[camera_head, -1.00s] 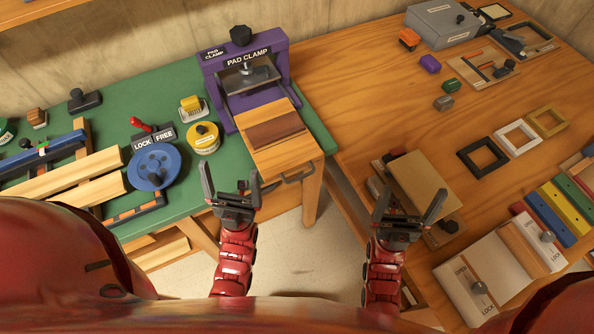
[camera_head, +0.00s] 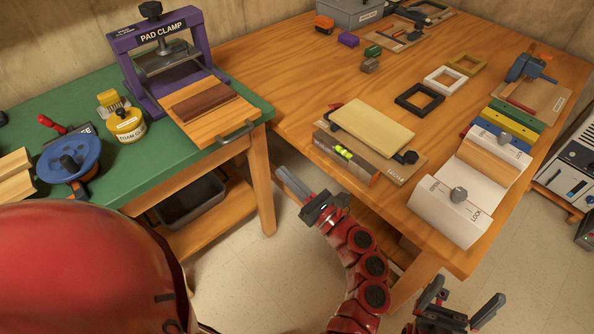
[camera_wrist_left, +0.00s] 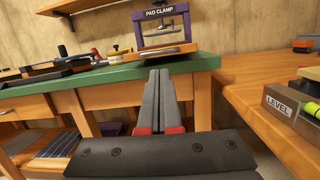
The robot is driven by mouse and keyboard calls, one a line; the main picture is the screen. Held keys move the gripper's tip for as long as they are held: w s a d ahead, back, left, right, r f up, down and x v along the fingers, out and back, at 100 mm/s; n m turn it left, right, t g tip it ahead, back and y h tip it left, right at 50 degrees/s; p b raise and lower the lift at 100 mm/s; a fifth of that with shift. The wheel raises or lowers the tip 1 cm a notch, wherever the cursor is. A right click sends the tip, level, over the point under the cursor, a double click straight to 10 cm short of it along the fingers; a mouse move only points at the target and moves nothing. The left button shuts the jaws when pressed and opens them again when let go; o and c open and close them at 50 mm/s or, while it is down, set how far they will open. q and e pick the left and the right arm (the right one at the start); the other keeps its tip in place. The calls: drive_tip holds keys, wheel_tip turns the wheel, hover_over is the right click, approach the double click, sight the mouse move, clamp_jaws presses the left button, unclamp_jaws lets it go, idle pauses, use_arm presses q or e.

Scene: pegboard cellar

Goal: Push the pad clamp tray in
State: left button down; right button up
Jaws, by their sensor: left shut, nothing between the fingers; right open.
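The purple pad clamp (camera_head: 122,43) stands on the green bench top, and it also shows in the left wrist view (camera_wrist_left: 137,28). Its wooden tray (camera_head: 212,120) sticks out of the frame toward the bench's front edge, with a dark brown strip (camera_head: 202,103) on it. A grey bar handle (camera_head: 237,133) is on the tray's front. My left gripper (camera_head: 284,172) is shut and empty, in front of the bench, to the right of and below the handle, apart from it. In the left wrist view its fingers (camera_wrist_left: 160,80) point toward the clamp. My right gripper (camera_head: 459,300) is open and empty at the bottom right.
A yellow tin (camera_head: 126,126) and a blue wheel (camera_head: 72,160) stand left of the tray. A wooden table (camera_head: 290,75) on the right bears a level block (camera_head: 345,153), frames and a white roller fixture (camera_head: 450,208). Floor (camera_head: 270,265) shows between bench and table.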

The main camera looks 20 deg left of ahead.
use_arm(q)
drive_tip(key=w+f+p+x, duration=0.1)
drive_tip(key=p+x, duration=0.1)
drive_tip(key=x, duration=1.1)
drive_tip(key=shift+w+n, duration=0.2)
drive_tip(key=shift+n, duration=0.1)
drive_tip(key=shift+d, duration=0.1)
drive_tip(key=b, duration=0.5)
approach(228, 114)
drive_tip(key=shift+w+a+r, duration=0.1)
drive_tip(key=shift+a+r, duration=0.05)
drive_tip(key=shift+a, duration=0.95)
drive_tip(key=b+x, duration=0.1)
drive_tip(key=x, duration=0.1)
drive_tip(key=b+x, duration=0.2)
drive_tip(key=x, duration=0.1)
drive_tip(key=f+b+x, duration=0.1)
drive_tip(key=x, duration=0.1)
drive_tip(key=shift+w+a+b, duration=0.15)
drive_tip(key=shift+w+b, duration=0.1)
drive_tip(key=shift+b, duration=0.05)
drive_tip(key=shift+w+a+r, duration=0.15)
drive_tip(key=shift+a+r, duration=0.05)
drive_tip(key=shift+r, duration=0.1)
drive_tip(key=shift+d+f, duration=0.1)
